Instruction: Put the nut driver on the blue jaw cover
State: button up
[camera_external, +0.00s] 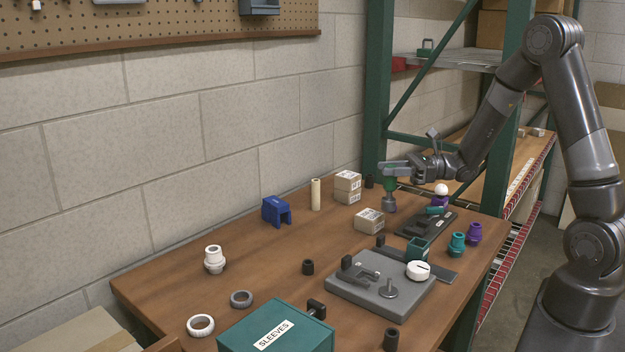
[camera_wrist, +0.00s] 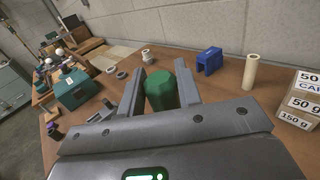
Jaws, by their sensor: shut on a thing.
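The nut driver, with a green handle and a grey lower end (camera_external: 389,203), is upright in my gripper (camera_external: 392,167) near the back right of the table. In the wrist view its green handle (camera_wrist: 161,90) sits between the two fingers (camera_wrist: 166,88), which are shut on it. I cannot tell whether its lower end touches the table. The blue jaw cover (camera_external: 276,211) stands near the wall, well left of my gripper, with an open notch underneath. It also shows in the wrist view (camera_wrist: 209,62), beyond the fingers and to the right.
A cream cylinder (camera_external: 315,194) and small labelled boxes (camera_external: 369,221) stand between my gripper and the blue cover. A grey fixture plate (camera_external: 365,292), a green SLEEVES box (camera_external: 290,328) and teal and purple parts lie nearer. Bare table surrounds the blue cover's front.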

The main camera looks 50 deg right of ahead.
jog(key=w+a+r, duration=0.1)
jog(key=w+r, duration=0.3)
jog(key=w, duration=0.9)
jog(key=w+a+r, duration=0.1)
jog(key=w+r, duration=0.4)
jog(key=w, duration=0.8)
jog(key=w+a+f, duration=0.4)
jog(key=a+f, duration=0.6)
jog(key=f, duration=0.1)
jog(key=shift+w, duration=0.35)
jog(key=shift+f, duration=0.15)
jog(key=shift+f, duration=0.1)
jog(key=o, duration=1.1)
